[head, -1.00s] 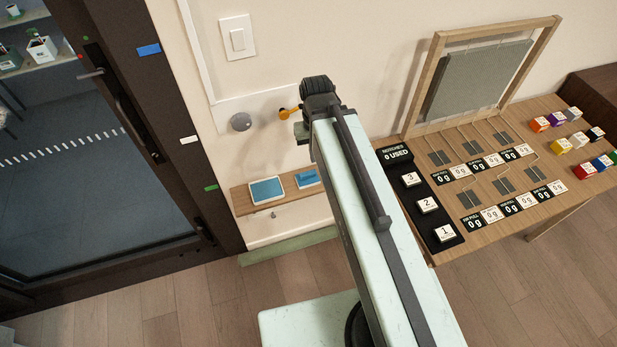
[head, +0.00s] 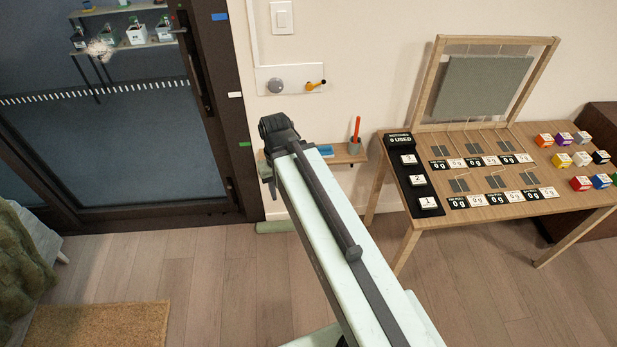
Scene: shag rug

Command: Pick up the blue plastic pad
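A small blue pad-like item (head: 326,151) lies on the narrow wooden wall shelf (head: 345,157), partly hidden behind my arm. Its material and exact shape are hard to tell at this size. The left part of the shelf is covered by my arm. My gripper (head: 275,132) is at the far end of the raised arm, dark and seen from behind, to the left of the blue item in the picture. Its fingers are hidden, and I see nothing held in it.
A wooden table (head: 405,240) with tiles and coloured cubes stands right. A glass door (head: 110,130) is left, a green shaggy cover (head: 22,258) and doormat (head: 98,325) lower left. Bare floor lies between.

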